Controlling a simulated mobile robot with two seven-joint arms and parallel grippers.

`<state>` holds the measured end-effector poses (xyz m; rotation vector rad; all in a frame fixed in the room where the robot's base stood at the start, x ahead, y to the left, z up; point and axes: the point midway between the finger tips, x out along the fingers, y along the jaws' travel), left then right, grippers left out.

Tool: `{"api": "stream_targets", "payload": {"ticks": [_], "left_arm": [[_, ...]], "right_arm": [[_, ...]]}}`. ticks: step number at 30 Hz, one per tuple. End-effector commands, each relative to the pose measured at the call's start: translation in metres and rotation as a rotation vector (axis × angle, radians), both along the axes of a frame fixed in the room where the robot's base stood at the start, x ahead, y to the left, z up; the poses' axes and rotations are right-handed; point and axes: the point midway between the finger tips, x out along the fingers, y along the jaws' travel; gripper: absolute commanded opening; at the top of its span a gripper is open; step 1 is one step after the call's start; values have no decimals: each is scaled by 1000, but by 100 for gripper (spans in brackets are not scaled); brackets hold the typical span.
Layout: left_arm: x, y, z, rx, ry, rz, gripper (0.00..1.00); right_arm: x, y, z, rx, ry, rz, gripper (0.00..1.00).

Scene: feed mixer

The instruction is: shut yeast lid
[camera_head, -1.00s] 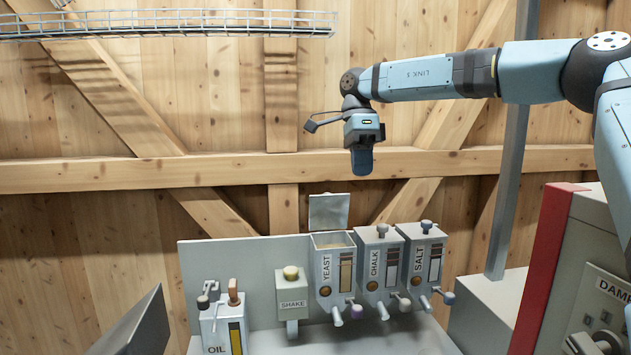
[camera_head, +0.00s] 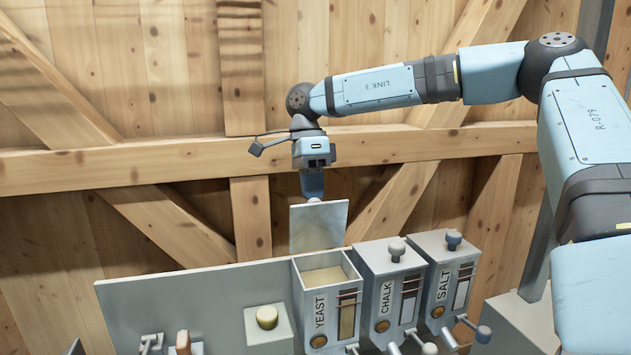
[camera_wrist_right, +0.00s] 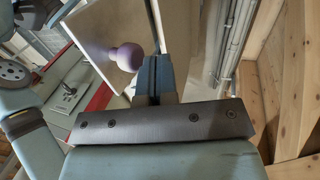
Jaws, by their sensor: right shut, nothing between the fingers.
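The yeast box (camera_head: 324,300) is labelled YEAST and its top is open, with pale powder inside. Its lid (camera_head: 319,226) stands raised upright at the back edge of the box. My right gripper (camera_head: 313,190) points down just behind the lid's top edge, its fingertips partly hidden by the lid. In the right wrist view the shut fingers (camera_wrist_right: 152,75) are beside the lid's purple knob (camera_wrist_right: 126,57); I cannot tell whether they touch it. My left gripper is not in view.
The chalk box (camera_head: 391,290) and salt box (camera_head: 447,285), both with lids down, stand right of the yeast box. A shake button (camera_head: 267,317) is to the left. A wooden wall beam (camera_head: 420,143) runs behind my gripper.

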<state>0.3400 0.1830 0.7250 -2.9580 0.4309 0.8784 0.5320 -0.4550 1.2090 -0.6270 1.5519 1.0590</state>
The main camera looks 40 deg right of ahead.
Motion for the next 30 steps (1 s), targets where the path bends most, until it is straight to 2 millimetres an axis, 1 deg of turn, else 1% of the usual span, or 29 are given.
{"api": "stream_targets", "payload": {"ticks": [4, 17, 30], "left_arm": [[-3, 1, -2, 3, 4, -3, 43], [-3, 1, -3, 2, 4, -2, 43], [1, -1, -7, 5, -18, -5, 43]], "right_arm": [[-6, 3, -1, 0, 0, -1, 0], [-7, 4, -1, -5, -7, 0, 0], [-17, 9, 1, -55, -101, 2, 0]]}}
